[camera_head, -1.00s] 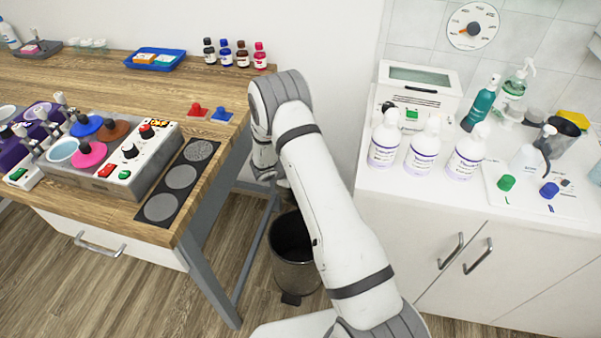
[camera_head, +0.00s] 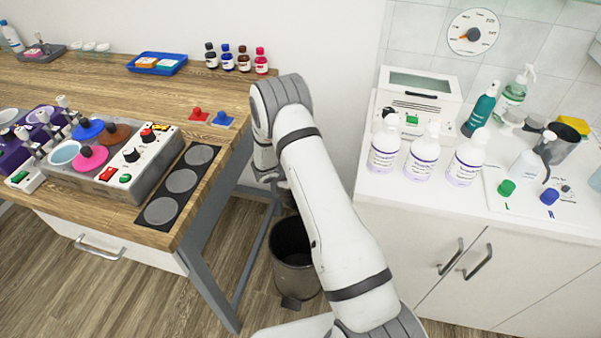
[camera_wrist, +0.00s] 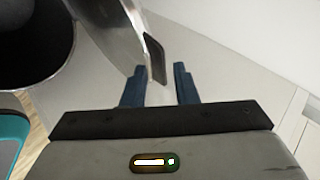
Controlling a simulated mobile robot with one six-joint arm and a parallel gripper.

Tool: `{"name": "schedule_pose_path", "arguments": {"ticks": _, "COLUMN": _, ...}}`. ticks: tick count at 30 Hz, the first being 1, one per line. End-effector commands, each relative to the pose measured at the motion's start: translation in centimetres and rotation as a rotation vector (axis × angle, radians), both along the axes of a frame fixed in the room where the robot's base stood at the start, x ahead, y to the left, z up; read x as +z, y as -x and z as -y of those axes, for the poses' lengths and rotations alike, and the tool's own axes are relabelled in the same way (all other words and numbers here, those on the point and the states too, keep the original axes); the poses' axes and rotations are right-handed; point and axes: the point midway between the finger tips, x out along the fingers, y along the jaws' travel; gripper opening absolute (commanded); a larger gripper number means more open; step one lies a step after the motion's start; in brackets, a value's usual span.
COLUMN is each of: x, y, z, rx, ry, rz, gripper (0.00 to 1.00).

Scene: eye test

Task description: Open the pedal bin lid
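The pedal bin (camera_head: 291,275) stands on the floor between the wooden bench and the white cabinet. It is dark metal with a dark round top, and its pedal (camera_head: 291,302) shows at the front foot. My arm covers its right side, and the lid cannot be made out there. In the wrist view a curved silver panel, which looks like part of the bin, carries a dark tab (camera_wrist: 155,58). My gripper (camera_wrist: 158,72) is open, its two blue fingers apart. The tab appears between or just beyond the fingertips, with a gap to the right finger. Contact on the left is unclear.
The wooden bench (camera_head: 110,85) with its grey legs stands close on the bin's left. The white cabinet (camera_head: 400,235), with bottles on top, stands on the right. A dark round shape (camera_wrist: 30,40) and a teal object (camera_wrist: 10,140) show at the wrist view's left.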

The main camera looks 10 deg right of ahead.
Motion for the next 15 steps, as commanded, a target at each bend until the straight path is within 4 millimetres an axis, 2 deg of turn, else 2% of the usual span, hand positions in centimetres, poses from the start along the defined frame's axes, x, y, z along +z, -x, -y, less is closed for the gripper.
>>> {"name": "schedule_pose_path", "arguments": {"ticks": 15, "x": 4.7, "y": 2.4, "z": -4.6, "rx": 0.002, "ry": -0.001, "rz": 0.001, "gripper": 0.26}}
